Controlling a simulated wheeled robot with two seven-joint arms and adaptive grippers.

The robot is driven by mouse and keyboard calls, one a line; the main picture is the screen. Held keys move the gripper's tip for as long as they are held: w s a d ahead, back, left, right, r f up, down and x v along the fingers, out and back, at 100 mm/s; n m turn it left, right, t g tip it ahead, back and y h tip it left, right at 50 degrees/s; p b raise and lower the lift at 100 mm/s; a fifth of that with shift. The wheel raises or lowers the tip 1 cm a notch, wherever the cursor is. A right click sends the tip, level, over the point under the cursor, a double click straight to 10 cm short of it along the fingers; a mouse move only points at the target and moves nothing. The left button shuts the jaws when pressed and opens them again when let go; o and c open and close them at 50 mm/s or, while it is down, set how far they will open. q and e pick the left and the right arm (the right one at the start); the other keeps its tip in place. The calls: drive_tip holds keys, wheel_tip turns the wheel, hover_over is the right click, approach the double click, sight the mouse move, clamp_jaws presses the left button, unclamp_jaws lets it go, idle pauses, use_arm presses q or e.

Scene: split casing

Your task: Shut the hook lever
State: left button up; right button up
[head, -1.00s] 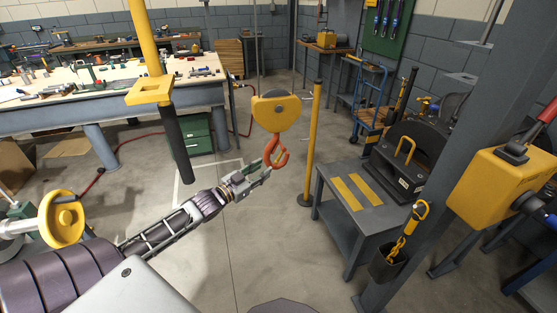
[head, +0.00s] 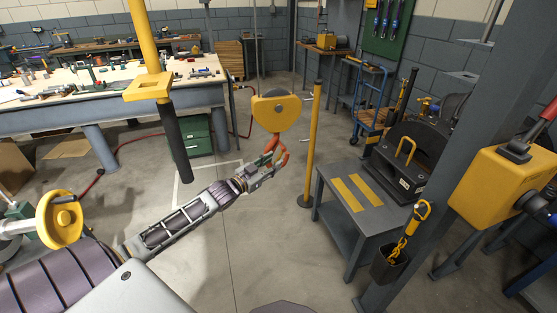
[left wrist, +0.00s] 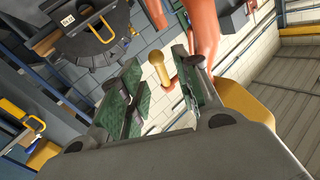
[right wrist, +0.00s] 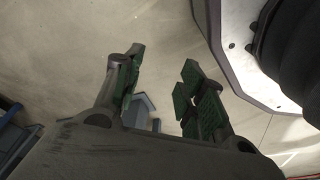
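The orange hook (head: 283,156) hangs under a yellow block (head: 276,112) near the middle of the head view. My left gripper (head: 268,172) is at the hook's lower part and covers some of it. In the left wrist view the orange hook (left wrist: 206,30) rises beside the right finger. My right gripper (right wrist: 160,90) is open and empty above the floor in the right wrist view.
A yellow post (head: 313,140) stands just right of the hook. A grey table with yellow strips (head: 345,192) is to the right, before a grey column (head: 455,150). A yellow pole with a black lower end (head: 174,140) hangs at left. Floor below the hook is clear.

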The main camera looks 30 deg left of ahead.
sight(278, 159)
use_arm(q)
drive_tip(key=w, duration=0.3)
drive_tip(key=shift+w+d, duration=0.25)
drive_tip(key=shift+d, duration=0.05)
drive_tip(key=shift+w+b, duration=0.15)
drive_tip(key=shift+b, duration=0.15)
use_arm(e)
drive_tip(key=shift+w+a+r, duration=0.15)
drive_tip(key=shift+w+r, duration=0.05)
drive_tip(key=shift+r, duration=0.2)
drive_tip(key=shift+w+a+r, duration=0.15)
drive_tip(key=shift+r, duration=0.25)
drive_tip(key=shift+s, duration=0.25)
use_arm(q)
drive_tip(key=shift+c, duration=0.2)
use_arm(e)
drive_tip(key=shift+a, duration=0.1)
